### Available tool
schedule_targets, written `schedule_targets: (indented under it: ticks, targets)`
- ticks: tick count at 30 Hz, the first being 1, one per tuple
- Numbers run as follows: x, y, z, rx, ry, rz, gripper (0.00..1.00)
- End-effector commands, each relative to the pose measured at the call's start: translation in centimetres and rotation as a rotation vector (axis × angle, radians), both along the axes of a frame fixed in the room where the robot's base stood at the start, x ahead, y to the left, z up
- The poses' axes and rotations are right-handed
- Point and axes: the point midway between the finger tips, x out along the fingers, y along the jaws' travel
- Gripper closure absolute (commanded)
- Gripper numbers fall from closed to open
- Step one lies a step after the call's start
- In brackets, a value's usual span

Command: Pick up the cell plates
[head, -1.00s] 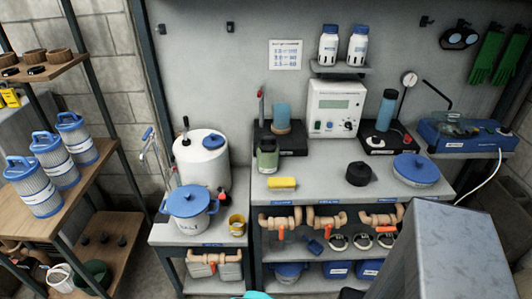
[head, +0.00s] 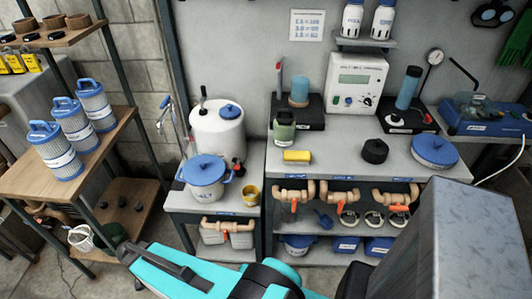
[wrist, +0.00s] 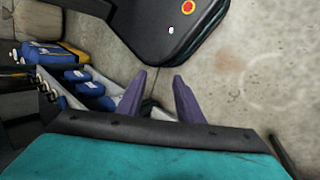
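I cannot clearly make out the cell plates in either view. A blue device (head: 482,122) with a clear vessel (head: 474,104) on top stands at the far right of the head view; what is inside the vessel is too small to tell. In the wrist view my gripper (wrist: 158,84) shows two purple fingers standing apart, with bare concrete floor beyond and nothing between them. It is open and empty. In the head view my teal arm crosses the bottom, well below and left of the blue device; the fingertips cannot be made out there.
The workbench (head: 335,170) holds a yellow block (head: 297,156), a black knob-like cap (head: 374,151), a blue-lidded round tub (head: 434,151) and a white control box (head: 355,84). A salt pot (head: 206,175) stands on a lower bench. Blue-topped filter cartridges (head: 73,124) stand on the left shelf.

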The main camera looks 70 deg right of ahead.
Motion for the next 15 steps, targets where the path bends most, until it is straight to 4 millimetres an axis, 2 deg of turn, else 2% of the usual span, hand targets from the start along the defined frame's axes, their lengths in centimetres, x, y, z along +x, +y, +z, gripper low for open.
schedule_targets:
  ticks: [1, 6, 15]
  targets:
    - [1.5, -1.3, 1.0, -0.034, -0.017, -0.050, 0.67]
    - [4.9, -5.3, 4.5, -0.143, -0.063, -0.208, 0.67]
    - [9.2, -13.3, 11.6, -0.301, -0.147, -0.465, 0.67]
